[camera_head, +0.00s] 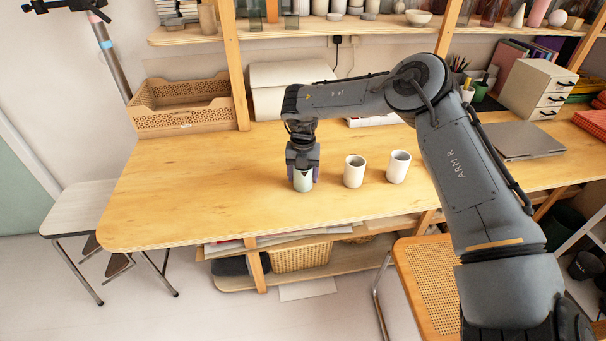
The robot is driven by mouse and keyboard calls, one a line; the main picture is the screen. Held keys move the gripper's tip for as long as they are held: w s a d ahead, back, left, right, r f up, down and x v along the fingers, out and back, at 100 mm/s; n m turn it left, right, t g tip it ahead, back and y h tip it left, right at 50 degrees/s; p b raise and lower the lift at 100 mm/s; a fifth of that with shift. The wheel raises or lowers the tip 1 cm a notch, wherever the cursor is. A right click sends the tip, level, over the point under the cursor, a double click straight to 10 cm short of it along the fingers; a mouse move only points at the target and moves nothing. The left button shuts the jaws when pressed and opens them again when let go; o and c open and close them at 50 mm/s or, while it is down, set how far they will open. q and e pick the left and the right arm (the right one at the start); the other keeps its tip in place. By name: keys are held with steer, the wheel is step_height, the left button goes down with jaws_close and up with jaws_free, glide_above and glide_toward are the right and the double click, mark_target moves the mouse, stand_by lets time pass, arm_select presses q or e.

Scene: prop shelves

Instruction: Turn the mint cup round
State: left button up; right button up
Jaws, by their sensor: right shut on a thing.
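The mint cup (302,183) is a pale green-grey cup on the wooden table, left of two cream cups. My right gripper (303,172) points straight down over it, with a finger on either side, and is shut on it. The gripper hides the cup's upper part. The cup looks upright; I cannot tell whether its base touches the table. My left gripper is not in view.
Two cream cups (354,171) and (398,167) stand close to the right of the mint cup. A woven crate (180,121) sits at the back left. A grey laptop (520,141) lies at the right. The table's left part is clear.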

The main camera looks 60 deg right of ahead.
steer(key=o, duration=1.3)
steer(key=shift+o, duration=0.2)
